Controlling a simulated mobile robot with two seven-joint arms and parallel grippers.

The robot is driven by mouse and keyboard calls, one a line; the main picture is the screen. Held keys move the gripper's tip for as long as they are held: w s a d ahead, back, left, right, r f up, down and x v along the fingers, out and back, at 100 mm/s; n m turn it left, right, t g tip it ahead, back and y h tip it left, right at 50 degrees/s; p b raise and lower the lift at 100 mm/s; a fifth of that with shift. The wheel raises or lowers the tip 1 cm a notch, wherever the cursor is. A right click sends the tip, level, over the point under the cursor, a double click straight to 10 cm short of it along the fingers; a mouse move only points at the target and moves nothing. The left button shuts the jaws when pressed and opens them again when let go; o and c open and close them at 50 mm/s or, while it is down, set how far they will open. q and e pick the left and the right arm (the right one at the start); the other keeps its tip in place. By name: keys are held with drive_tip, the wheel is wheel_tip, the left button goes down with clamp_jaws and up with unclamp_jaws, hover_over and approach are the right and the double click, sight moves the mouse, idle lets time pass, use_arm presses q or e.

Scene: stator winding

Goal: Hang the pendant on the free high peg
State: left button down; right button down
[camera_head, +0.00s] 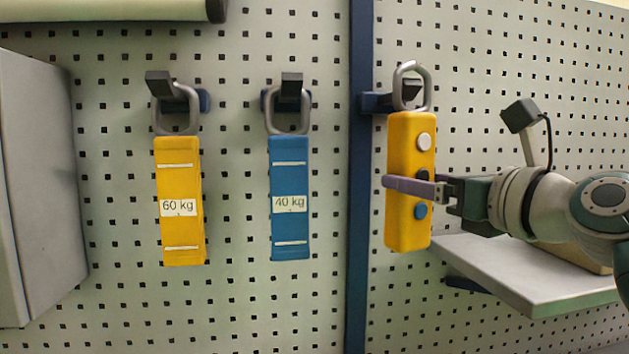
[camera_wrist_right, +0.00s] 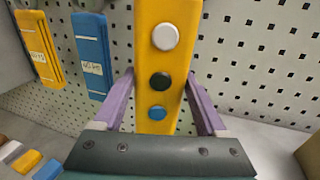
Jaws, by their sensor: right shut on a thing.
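The pendant (camera_head: 408,215) is a yellow box with white, black and blue buttons and a grey metal loop on top. It hangs upright in front of the pegboard. My right gripper (camera_head: 415,188) is shut on its lower half from the right; in the right wrist view the purple fingers press both sides of the pendant (camera_wrist_right: 164,65). The dark tip of the high peg (camera_head: 411,90) shows inside the loop. I cannot tell whether the loop is around the peg or just in front of it. My left gripper is not in view.
A yellow 60 kg block (camera_head: 180,235) and a blue 40 kg block (camera_head: 290,235) hang by loops on the two pegs to the left. A blue vertical post (camera_head: 359,250) stands beside the pendant. A grey shelf (camera_head: 520,275) juts out below my right arm; a grey cabinet (camera_head: 35,190) is far left.

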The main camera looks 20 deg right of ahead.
drive_tip(key=w+d+f+b, duration=0.1)
drive_tip(key=w, duration=0.6)
drive_tip(key=shift+w+d+f+b, duration=0.25)
drive_tip(key=shift+d+f+b, duration=0.05)
drive_tip(key=shift+d+f, duration=0.1)
idle(0.3)
idle(0.7)
drive_tip(key=shift+c, duration=1)
unclamp_jaws()
drive_tip(key=shift+o, duration=1)
drive_tip(key=shift+f, duration=0.1)
drive_tip(key=shift+f, duration=0.1)
drive_tip(key=shift+s, duration=0.1)
